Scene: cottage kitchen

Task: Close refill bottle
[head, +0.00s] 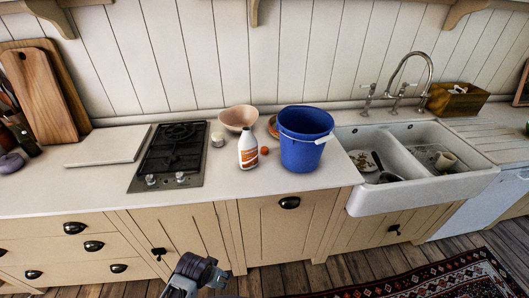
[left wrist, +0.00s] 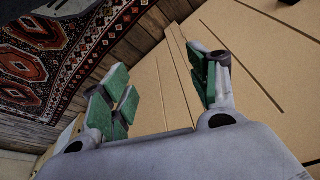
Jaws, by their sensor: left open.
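The refill bottle (head: 247,152), white with an orange label, stands upright on the countertop left of the blue bucket. Its neck is too small to make out clearly. A small round orange thing (head: 265,150), possibly its cap, lies on the counter just right of the bottle. My left gripper (left wrist: 160,88) is open with nothing between its green-padded fingers. In the head view my left arm shows at the bottom edge, in front of the cabinets and well below the bottle. My right gripper is not in view.
A blue bucket (head: 305,150) stands close right of the bottle, with a pink bowl (head: 238,117) behind. A gas hob (head: 170,155) is to the left, a double sink (head: 400,190) to the right. The counter's front strip is clear. A patterned rug (head: 420,280) lies on the floor.

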